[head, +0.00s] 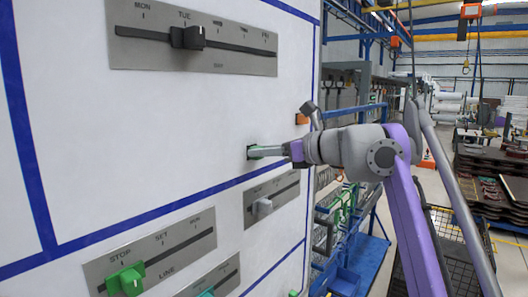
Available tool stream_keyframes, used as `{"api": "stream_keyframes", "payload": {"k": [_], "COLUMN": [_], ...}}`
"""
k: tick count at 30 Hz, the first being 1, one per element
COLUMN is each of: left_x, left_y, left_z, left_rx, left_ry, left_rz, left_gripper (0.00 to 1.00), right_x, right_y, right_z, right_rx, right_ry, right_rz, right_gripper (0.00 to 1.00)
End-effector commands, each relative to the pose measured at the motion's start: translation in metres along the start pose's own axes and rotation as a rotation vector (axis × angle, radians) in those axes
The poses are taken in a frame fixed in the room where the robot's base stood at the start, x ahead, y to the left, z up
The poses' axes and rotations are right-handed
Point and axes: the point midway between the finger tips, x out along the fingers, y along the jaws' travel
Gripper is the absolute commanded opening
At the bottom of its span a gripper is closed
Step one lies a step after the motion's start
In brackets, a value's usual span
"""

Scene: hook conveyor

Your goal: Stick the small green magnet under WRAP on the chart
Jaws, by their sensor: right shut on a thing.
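A large white board with blue lines (110,130) fills the left of the head view; it appears to be the chart. My right gripper (256,152) reaches in from the right with its fingertips at the board, just above a blue line. It is shut on a small dark green piece (250,152), which looks like the green magnet and is mostly hidden by the fingers. The piece is at or very near the board surface; I cannot tell whether it touches. I cannot read a WRAP label. My left gripper is out of view.
A day slider with a black knob (188,37) is at the top of the board. Below are a STOP–SET slider with a green knob (126,280) and another with a grey knob (262,207). An orange block (301,119) sits near the board's right edge.

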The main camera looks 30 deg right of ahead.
Motion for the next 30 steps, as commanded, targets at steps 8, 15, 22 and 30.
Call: {"api": "stream_keyframes", "payload": {"k": [8, 15, 22, 30], "left_x": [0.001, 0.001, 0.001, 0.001], "left_y": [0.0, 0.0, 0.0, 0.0], "left_z": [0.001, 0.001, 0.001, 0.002], "left_rx": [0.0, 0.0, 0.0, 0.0], "left_ry": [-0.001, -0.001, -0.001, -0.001], "left_rz": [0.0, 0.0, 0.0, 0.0], "left_gripper": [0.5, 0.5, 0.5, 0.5], "right_x": [-0.01, -0.019, -0.028, -0.039], "right_y": [-0.001, 0.0, -0.001, -0.001], "right_z": [-0.002, -0.004, -0.006, -0.008], "right_rx": [0.0, 0.0, 0.0, 0.0], "right_ry": [0.0, 0.0, 0.0, 0.0], "right_rz": [-0.002, -0.001, -0.002, -0.002], "right_gripper": [0.0, 0.0, 0.0, 0.0]}}
